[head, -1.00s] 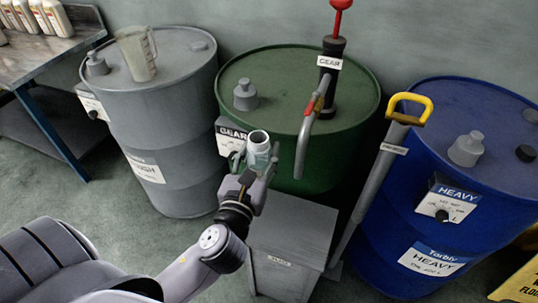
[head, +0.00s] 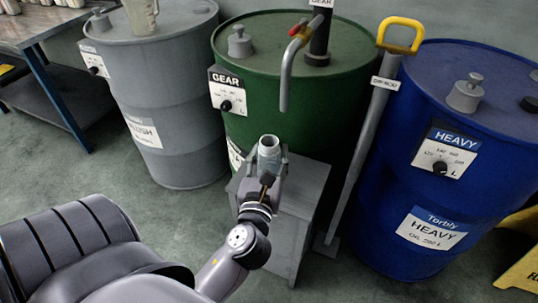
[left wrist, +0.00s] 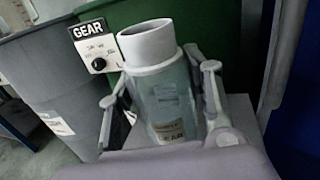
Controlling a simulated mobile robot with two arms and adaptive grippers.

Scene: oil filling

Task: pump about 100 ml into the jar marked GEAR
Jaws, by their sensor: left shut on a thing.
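My left gripper (head: 265,172) is shut on a clear jar with a pale open mouth (head: 269,152). The jar stands nearly upright between the fingers, in front of the green drum. It also shows in the left wrist view (left wrist: 165,90), with a small label whose text I cannot read fully. The green drum (head: 235,140) bears a GEAR plate with a black knob (head: 226,105). Its pump has a curved grey spout (head: 286,75) that hangs above and a little right of the jar, apart from it. My right gripper is not in view.
A grey stand (head: 305,185) is below and behind the jar. A dipstick with a yellow handle (head: 401,38) leans between the green drum and the blue HEAVY drum (head: 390,200). A grey drum (head: 165,95) is at left. A yellow floor sign (head: 520,275) is at lower right.

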